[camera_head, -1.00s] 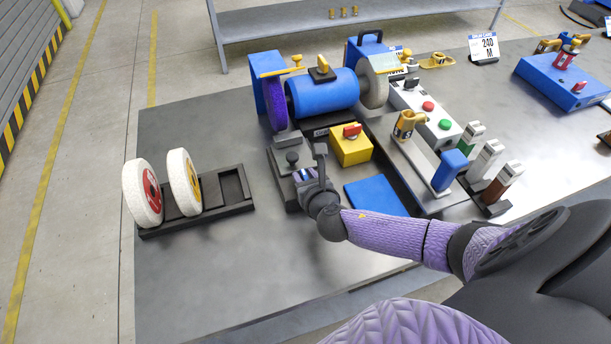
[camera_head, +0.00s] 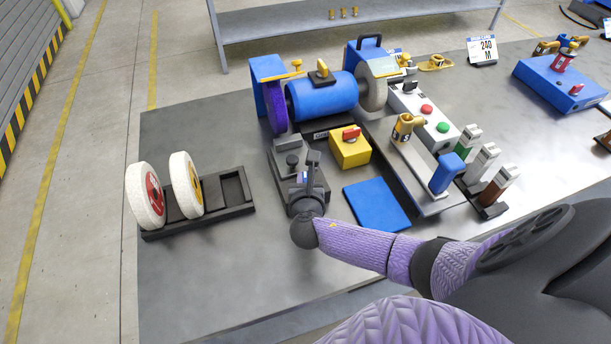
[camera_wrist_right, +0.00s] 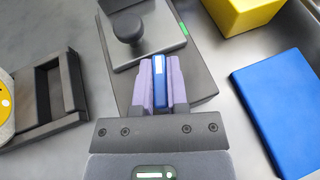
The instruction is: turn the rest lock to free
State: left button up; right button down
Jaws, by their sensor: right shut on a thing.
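My right gripper (camera_head: 309,180) is over the near part of a dark fixture (camera_head: 280,170) on the bench. In the right wrist view, its purple fingers (camera_wrist_right: 160,82) are shut on a blue lever (camera_wrist_right: 160,92) with a white stripe, which I take to be the rest lock. The lever points toward a grey plate (camera_wrist_right: 160,38) that carries a round black knob (camera_wrist_right: 129,27). A green mark (camera_wrist_right: 183,29) shows on the fixture beside the plate. In the head view, the gripper hides most of the lever. My left gripper is not in view.
A yellow box with a red switch (camera_head: 350,151) and a flat blue plate (camera_head: 376,205) lie right of the fixture. A dark rack (camera_head: 237,190) with two wheels stands left. The blue grinder (camera_head: 324,96) is behind. Bare bench lies in front.

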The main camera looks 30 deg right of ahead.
jog(key=shift+m+g+h, duration=0.7)
jog(key=shift+m+h, duration=0.1)
jog(key=shift+m, duration=0.1)
jog(key=shift+f+m+g+h, duration=0.1)
jog(key=shift+m+g+h, duration=0.7)
jog(key=shift+m, duration=0.2)
jog(key=shift+m+g+h+b, duration=0.6)
jog(key=shift+m+g, duration=0.2)
jog(key=shift+m, duration=0.1)
jog(key=shift+f+m+g+h+b, duration=0.15)
jog(key=shift+m+g+h+b, duration=0.4)
jog(key=shift+m+g, duration=0.4)
jog(key=m+g+h+b, duration=0.1)
jog(key=m+g+b, duration=0.4)
jog(key=g+b, duration=0.1)
pick_arm(q)
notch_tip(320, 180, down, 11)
jog(key=b, duration=0.2)
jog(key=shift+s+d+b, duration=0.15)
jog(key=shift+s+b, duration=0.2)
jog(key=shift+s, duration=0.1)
pick_arm(e)
jog(key=shift+m+g, duration=1.05)
jog(key=shift+g, duration=0.1)
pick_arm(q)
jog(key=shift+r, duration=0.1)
pick_arm(e)
jog(key=shift+r+y, duration=0.2)
jog(key=shift+y, duration=0.05)
